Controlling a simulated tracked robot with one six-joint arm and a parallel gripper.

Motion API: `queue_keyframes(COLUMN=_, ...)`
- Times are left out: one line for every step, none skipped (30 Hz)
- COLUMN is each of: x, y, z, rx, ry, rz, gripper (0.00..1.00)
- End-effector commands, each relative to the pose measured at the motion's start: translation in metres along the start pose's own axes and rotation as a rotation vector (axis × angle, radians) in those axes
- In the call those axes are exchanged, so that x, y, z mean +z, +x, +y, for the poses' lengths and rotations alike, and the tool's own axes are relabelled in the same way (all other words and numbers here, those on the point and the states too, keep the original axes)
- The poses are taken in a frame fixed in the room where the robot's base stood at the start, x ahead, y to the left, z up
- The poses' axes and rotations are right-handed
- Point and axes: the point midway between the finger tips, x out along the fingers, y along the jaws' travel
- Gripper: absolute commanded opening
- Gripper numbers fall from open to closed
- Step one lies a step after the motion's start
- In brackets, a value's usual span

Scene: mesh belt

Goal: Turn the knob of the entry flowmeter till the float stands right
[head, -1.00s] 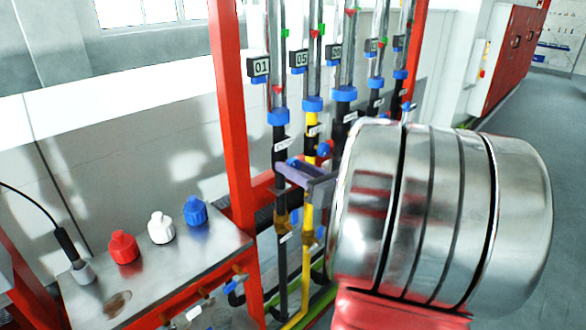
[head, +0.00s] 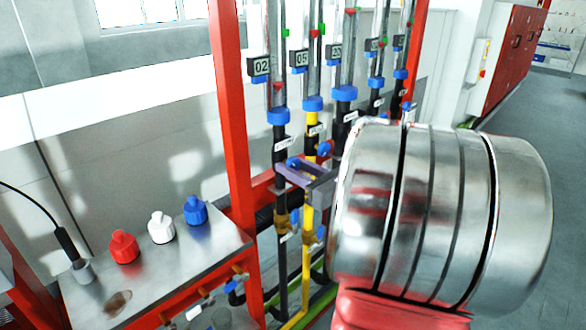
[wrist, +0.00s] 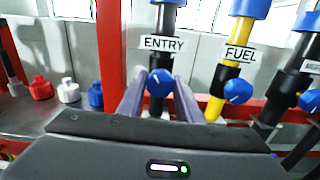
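The entry flowmeter is the leftmost clear tube (head: 276,30), with a small display (head: 260,67) that reads 02. A red float (head: 278,88) stands low in it, well below a green mark (head: 286,33) on the tube's side. Its blue knob (wrist: 160,82) is under the ENTRY label (wrist: 164,43) in the wrist view.
The FUEL knob (wrist: 238,91) on the yellow pipe is close to the right of my gripper. More flowmeters stand further right. A red post (head: 232,120) rises to the left. A steel bench (head: 165,262) holds red, white and blue bottles.

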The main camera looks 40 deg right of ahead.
Motion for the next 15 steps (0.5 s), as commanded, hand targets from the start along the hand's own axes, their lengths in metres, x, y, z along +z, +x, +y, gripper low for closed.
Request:
queue_keyframes(x=0.0000, y=-0.0001, z=-0.0002, rx=0.000, ry=0.000, rz=0.000, gripper=0.36)
queue_keyframes(x=0.0000, y=-0.0001, z=-0.0002, rx=0.000, ry=0.000, rz=0.000, gripper=0.38)
queue_keyframes(x=0.0000, y=-0.0001, z=-0.0002, rx=0.000, ry=0.000, rz=0.000, gripper=0.41)
queue_keyframes(x=0.0000, y=-0.0001, z=-0.0002, rx=0.000, ry=0.000, rz=0.000, gripper=0.43)
queue_keyframes(x=0.0000, y=-0.0001, z=-0.0002, rx=0.000, ry=0.000, rz=0.000, gripper=0.45)
queue_keyframes(x=0.0000, y=-0.0001, z=-0.0002, rx=0.000, ry=0.000, rz=0.000, gripper=0.48)
queue_keyframes(x=0.0000, y=-0.0001, z=-0.0002, rx=0.000, ry=0.000, rz=0.000, gripper=0.50)
queue_keyframes(x=0.0000, y=-0.0002, z=-0.0002, rx=0.000, ry=0.000, rz=0.000, gripper=0.50)
queue_keyframes(x=0.0000, y=-0.0002, z=-0.0002, rx=0.000, ry=0.000, rz=0.000, gripper=0.50)
queue_keyframes(x=0.0000, y=-0.0002, z=-0.0002, rx=0.000, ry=0.000, rz=0.000, gripper=0.50)
queue_keyframes(x=0.0000, y=-0.0002, z=-0.0002, rx=-0.001, ry=0.001, rz=0.000, gripper=0.50)
queue_keyframes(x=0.0000, y=-0.0002, z=-0.0002, rx=-0.001, ry=0.001, rz=0.000, gripper=0.50)
queue_keyframes(x=0.0000, y=-0.0002, z=-0.0002, rx=-0.001, ry=0.001, rz=0.000, gripper=0.50)
queue_keyframes(x=0.0000, y=-0.0003, z=-0.0003, rx=-0.001, ry=0.001, rz=0.000, gripper=0.50)
queue_keyframes(x=0.0000, y=-0.0007, z=-0.0003, rx=-0.001, ry=0.001, rz=0.000, gripper=0.50)
